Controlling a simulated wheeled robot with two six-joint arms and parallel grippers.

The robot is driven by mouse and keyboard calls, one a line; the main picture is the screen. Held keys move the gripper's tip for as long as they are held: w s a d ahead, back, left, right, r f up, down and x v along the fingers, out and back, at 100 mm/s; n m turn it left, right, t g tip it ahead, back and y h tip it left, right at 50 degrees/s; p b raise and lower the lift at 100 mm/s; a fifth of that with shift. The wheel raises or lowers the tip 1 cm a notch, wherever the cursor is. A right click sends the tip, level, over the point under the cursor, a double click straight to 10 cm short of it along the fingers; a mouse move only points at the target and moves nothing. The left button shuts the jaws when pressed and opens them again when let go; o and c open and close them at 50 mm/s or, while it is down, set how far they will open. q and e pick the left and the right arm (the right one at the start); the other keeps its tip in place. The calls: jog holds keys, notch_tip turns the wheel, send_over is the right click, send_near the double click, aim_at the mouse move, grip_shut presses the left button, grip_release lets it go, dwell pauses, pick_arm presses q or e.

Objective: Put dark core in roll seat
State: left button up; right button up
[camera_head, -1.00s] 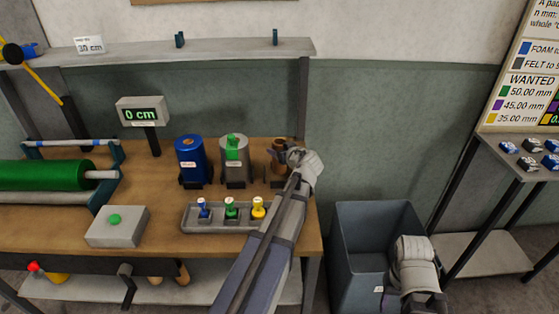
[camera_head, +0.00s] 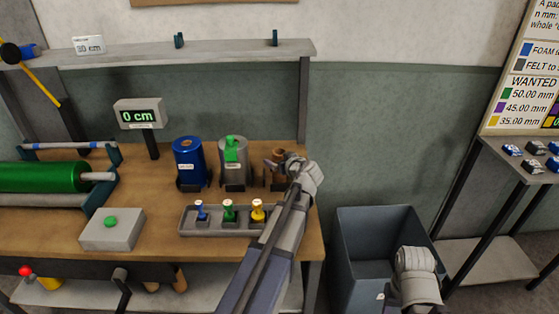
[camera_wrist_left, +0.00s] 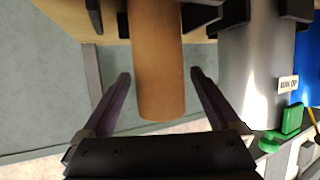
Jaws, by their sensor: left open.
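A brown tube core (camera_head: 279,154) stands upright in a dark holder at the right end of the bench; it looks orange-brown in the left wrist view (camera_wrist_left: 156,70). My left gripper (camera_head: 281,167) is at the core, with its open fingers on either side of it in the wrist view and gaps showing. A green roll (camera_head: 42,177) lies across supports at the left, its pale core end (camera_head: 97,177) sticking out. I cannot tell which part is the roll seat. My right arm shows at the lower right, but its fingers do not.
A blue roll (camera_head: 188,162) and a grey roll (camera_head: 233,165) with a green tab stand beside the core. A tray (camera_head: 213,231) of small coloured pieces lies in front, with a grey button box (camera_head: 112,230) to its left. A bin (camera_head: 362,223) stands right of the bench.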

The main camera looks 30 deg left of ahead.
pick_arm(q)
jog(key=shift+r, duration=0.25)
jog(key=p+v, duration=0.5)
jog(key=v, duration=0.7)
jog(key=shift+f, duration=0.2)
jog(key=s+d+f+m+g+h, duration=0.2)
jog(key=s+d+f+m+h, duration=0.1)
jog(key=s+d+m, duration=0.2)
jog(key=s+d+f+m+g+h+p, duration=0.1)
jog(key=s+d+f+m+g+h, duration=0.2)
jog(key=s+d, duration=0.6)
jog(key=s+d+f+m+g+h, duration=0.3)
jog(key=s+d+f+m, duration=0.2)
jog(key=d, duration=0.9)
jog(key=shift+s+f+m+h+p, duration=0.3)
jog(key=shift+s+m+p, duration=0.1)
jog(key=shift+s+m, duration=0.55)
jog(key=shift+s+d, duration=0.1)
